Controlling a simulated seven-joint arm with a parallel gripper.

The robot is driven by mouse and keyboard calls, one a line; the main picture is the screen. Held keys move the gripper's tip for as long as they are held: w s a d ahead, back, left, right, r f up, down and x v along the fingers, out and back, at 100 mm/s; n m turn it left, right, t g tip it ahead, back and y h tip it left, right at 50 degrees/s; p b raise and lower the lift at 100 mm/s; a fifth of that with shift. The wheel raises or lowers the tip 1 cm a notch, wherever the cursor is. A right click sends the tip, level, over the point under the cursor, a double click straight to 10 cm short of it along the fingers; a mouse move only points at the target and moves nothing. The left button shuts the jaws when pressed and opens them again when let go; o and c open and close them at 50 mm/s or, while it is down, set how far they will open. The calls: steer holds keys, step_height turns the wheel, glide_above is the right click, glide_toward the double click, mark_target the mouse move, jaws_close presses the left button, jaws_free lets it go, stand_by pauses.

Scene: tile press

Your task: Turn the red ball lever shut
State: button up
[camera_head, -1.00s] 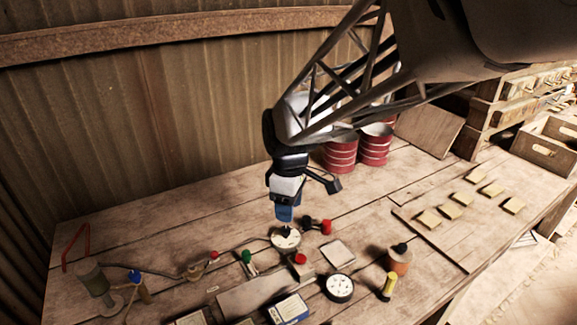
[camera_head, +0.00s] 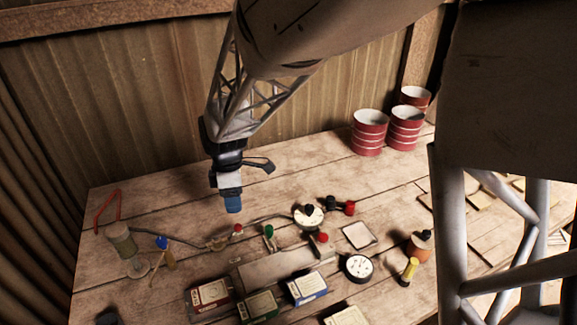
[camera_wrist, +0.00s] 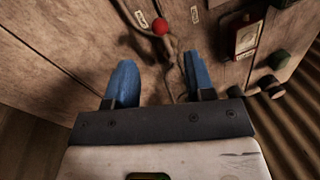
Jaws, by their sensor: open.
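The red ball lever (camera_head: 238,228) stands at a brass-coloured fitting (camera_head: 218,242) on a pipe, left of the middle of the bench. In the wrist view its red ball (camera_wrist: 160,27) shows beyond the fingertips, with the thin pipework below it. My gripper (camera_head: 233,203) is above and behind the lever in the head view, pointing down. In the wrist view my gripper (camera_wrist: 160,72) has its two blue fingers apart, with nothing held between them. The lever's exact angle is hard to tell.
A green-topped lever (camera_head: 269,232) stands close to the right. Another red knob (camera_head: 323,238), a round gauge (camera_head: 359,267) and a yellow-handled tool (camera_head: 409,270) lie further right. A blue-topped part (camera_head: 162,243) stands left. Boxes (camera_head: 306,288) line the front.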

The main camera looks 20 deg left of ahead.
mark_target(237, 224)
steer(key=shift+f, duration=0.15)
steer(key=shift+s+d+f, duration=0.15)
steer(key=shift+s+f, duration=0.05)
steer(key=shift+f, duration=1.05)
steer(key=shift+s+d+f, duration=0.15)
steer(key=shift+s+f, duration=0.05)
steer(key=shift+f, duration=1)
steer(key=shift+s+d+f, duration=0.15)
steer(key=shift+s+f, duration=0.05)
steer(key=shift+f, duration=1.05)
steer(key=shift+c, duration=0.3)
jaws_close()
